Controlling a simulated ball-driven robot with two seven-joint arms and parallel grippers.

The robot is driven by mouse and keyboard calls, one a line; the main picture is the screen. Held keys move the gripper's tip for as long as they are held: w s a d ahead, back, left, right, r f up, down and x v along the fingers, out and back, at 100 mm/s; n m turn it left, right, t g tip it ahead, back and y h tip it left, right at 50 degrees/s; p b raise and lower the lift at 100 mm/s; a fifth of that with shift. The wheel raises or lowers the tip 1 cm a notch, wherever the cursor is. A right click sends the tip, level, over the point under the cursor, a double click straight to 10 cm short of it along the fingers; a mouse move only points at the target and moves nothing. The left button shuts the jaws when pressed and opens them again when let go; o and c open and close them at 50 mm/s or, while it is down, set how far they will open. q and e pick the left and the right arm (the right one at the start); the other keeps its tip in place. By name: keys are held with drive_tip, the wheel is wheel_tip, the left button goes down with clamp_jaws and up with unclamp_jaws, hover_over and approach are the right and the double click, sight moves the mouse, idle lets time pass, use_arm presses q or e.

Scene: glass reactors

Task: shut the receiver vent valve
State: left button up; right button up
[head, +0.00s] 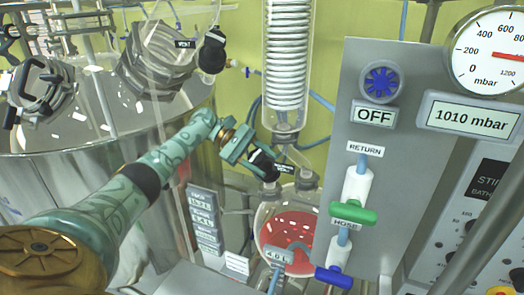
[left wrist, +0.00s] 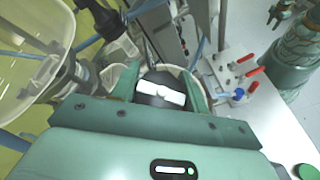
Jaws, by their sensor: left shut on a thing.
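The receiver is a round glass flask (head: 287,228) holding red liquid, below the coil condenser (head: 287,55) in the head view. A black valve knob (head: 264,167) sits at its top left, with a small label beside it that I cannot read. My left gripper (head: 250,153) reaches it from the upper left and is shut on this knob. In the left wrist view the dark knob (left wrist: 160,88), with a white bar across it, lies between the two fingers (left wrist: 164,92). Whether the valve is open or shut I cannot tell. My right gripper is not in view.
A second black knob (head: 212,52) stands by a VENT label on the large vessel (head: 100,160) at left. The grey panel (head: 395,130) at right carries a blue knob (head: 380,82), an OFF display and a green HOSE handle (head: 353,214). A pressure display (head: 470,118) reads 1010 mbar.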

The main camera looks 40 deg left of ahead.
use_arm(q)
drive_tip(key=m+g+y+p, duration=0.1)
drive_tip(key=m+g, duration=0.1)
drive_tip(key=m, duration=0.1)
drive_tip(key=shift+s+g, duration=0.1)
drive_tip(key=shift+g, duration=0.3)
drive_tip(key=shift+m, duration=0.4)
drive_tip(key=shift+s+f+m+g+y+b, duration=0.2)
drive_tip(key=shift+m+g+y+b, duration=0.3)
drive_tip(key=shift+m+g+y, duration=0.25)
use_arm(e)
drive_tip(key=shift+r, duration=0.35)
use_arm(q)
drive_tip(key=o, duration=1)
drive_tip(key=shift+a, duration=0.1)
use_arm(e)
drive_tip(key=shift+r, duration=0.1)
